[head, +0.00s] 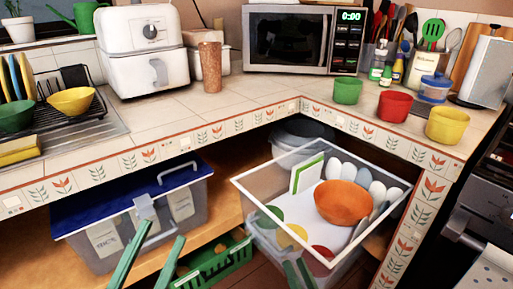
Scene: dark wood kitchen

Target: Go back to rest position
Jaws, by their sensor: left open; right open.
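My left gripper (165,231) shows at the bottom, left of centre, with its two green fingers pointing up and apart. It is open and empty, in front of the lower shelf and the blue-lidded box. My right gripper (294,262) shows at the bottom centre, its two green fingers apart and nothing visible between them. It overlaps the near side of the clear bin (248,193) in the picture; I cannot tell whether it touches the bin. Both gripper bases and most of both arms are out of view.
The bin holds an orange bowl (343,203) and several pale rounded items. A blue-lidded box (75,215) and a green crate (238,262) sit low at left. Above, the tiled counter (255,95) carries an air fryer (148,75), microwave (290,40) and red cup (394,106).

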